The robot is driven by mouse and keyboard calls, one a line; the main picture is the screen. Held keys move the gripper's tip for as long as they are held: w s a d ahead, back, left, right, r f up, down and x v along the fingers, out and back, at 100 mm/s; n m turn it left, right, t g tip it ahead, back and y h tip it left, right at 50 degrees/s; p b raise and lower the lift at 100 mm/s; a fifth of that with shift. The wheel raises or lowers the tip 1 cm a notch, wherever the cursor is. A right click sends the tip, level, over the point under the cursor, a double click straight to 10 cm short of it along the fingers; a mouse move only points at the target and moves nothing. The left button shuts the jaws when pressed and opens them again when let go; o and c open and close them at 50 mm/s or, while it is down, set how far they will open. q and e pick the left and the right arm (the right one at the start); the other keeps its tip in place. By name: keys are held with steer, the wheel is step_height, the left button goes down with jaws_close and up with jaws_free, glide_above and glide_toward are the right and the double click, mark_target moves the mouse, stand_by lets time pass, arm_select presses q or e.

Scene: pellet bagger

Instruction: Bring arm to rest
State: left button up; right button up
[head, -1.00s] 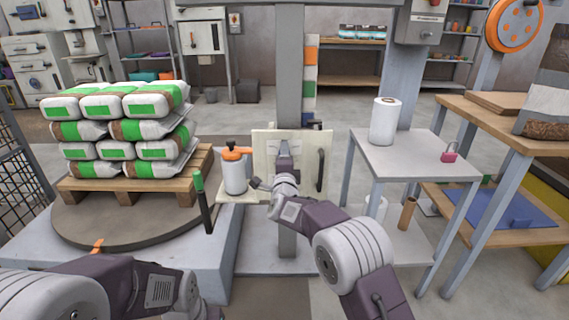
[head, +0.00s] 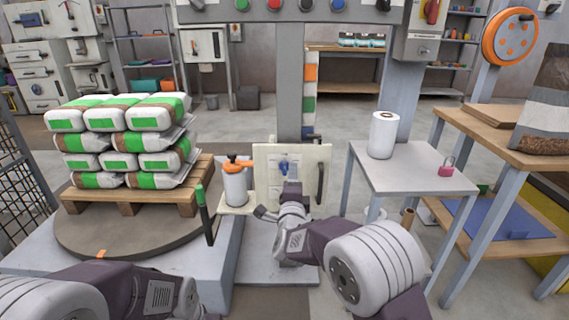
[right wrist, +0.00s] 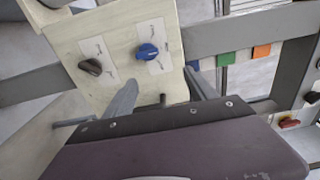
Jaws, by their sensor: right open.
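My right gripper (head: 291,190) is in front of the cream control panel (head: 318,160), at its lower middle in the head view. In the right wrist view its two fingers (right wrist: 163,95) are spread apart with nothing between them. The panel also shows there (right wrist: 115,35), with a blue knob (right wrist: 148,52) and a black knob (right wrist: 91,67) beyond the fingertips. The fingers look apart from both knobs. The blue knob (head: 284,166) shows just above the gripper in the head view. My left arm (head: 125,288) lies across the lower left; its gripper is out of view.
A white bottle with an orange top (head: 236,184) stands left of the panel. Stacked bags (head: 120,140) sit on a pallet (head: 140,199) at left. A grey side table (head: 425,178) at right holds a white roll (head: 383,135) and a pink padlock (head: 446,168).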

steer(key=s+d+r+h+p, duration=0.2)
steer(key=d+r+p, duration=0.6)
steer(key=d+r, duration=0.5)
steer(key=s+d+f+n+g+y+p, duration=0.1)
steer(key=s+f+n+g, duration=0.55)
steer(key=s, duration=0.45)
steer(key=s+d+f+n+g+y+p, duration=0.1)
steer(key=s+f+n+g+p, duration=0.1)
steer(key=s+f+n+g, duration=0.65)
steer(key=s+d+f+n+g+y+p, duration=0.1)
steer(key=s+f+n+g, duration=0.15)
steer(key=s+f, duration=0.75)
arm_select(q)
step_height(320, 180, up, 52)
steer(key=p, duration=3.8)
arm_select(e)
steer(key=s+r, duration=0.2)
steer(key=r, duration=1.9)
steer(key=s+r, duration=0.1)
steer(key=r, duration=2)
steer(key=shift+s+a+r+n, duration=0.25)
steer(key=shift+s+a+n, duration=0.1)
steer(key=shift+n, duration=0.1)
arm_select(q)
steer(key=shift+f, duration=0.1)
arm_select(e)
steer(key=shift+t, duration=0.25)
